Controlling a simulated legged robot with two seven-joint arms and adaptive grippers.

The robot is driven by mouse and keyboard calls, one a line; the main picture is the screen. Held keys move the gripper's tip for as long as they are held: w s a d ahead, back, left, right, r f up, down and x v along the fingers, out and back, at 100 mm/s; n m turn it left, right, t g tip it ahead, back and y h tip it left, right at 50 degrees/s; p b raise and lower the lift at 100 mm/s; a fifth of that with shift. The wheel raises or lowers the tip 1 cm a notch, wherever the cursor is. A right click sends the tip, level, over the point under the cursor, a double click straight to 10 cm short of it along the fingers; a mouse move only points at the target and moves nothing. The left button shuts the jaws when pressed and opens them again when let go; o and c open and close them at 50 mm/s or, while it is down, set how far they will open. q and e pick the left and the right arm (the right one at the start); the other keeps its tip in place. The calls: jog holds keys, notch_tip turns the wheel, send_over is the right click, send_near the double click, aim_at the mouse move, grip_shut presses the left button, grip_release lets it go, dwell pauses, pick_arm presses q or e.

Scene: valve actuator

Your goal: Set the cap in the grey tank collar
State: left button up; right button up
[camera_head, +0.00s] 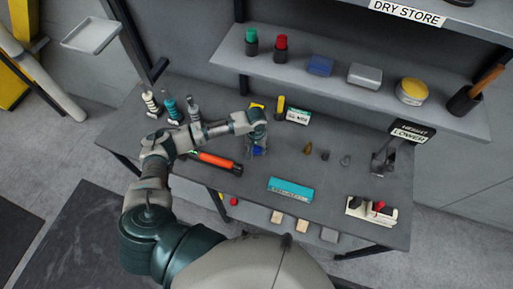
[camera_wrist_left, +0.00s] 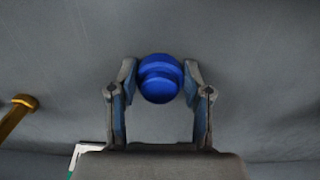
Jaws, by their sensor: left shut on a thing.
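The blue cap (camera_wrist_left: 160,79) is round and stepped, and sits between the fingertips of my left gripper (camera_wrist_left: 160,80) in the left wrist view. The gripper is shut on it. In the head view my left gripper (camera_head: 258,146) points down over the back middle of the workbench, with a bit of the blue cap (camera_head: 258,151) showing below the hand. The gap between cap and bench cannot be judged. I cannot make out the grey tank collar for certain in either view. My right gripper is not in view.
The grey workbench (camera_head: 345,197) holds an orange-and-black tool (camera_head: 215,161) near my left forearm, a teal box (camera_head: 290,189), several small fittings and a white holder (camera_head: 371,210). A yellow-topped piece (camera_head: 281,104) stands behind the gripper. The shelf (camera_head: 335,84) runs above the back.

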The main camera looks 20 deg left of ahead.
pick_arm(q)
jog(key=shift+d, duration=0.25)
jog(key=o, duration=0.8)
jog(key=shift+d, duration=0.4)
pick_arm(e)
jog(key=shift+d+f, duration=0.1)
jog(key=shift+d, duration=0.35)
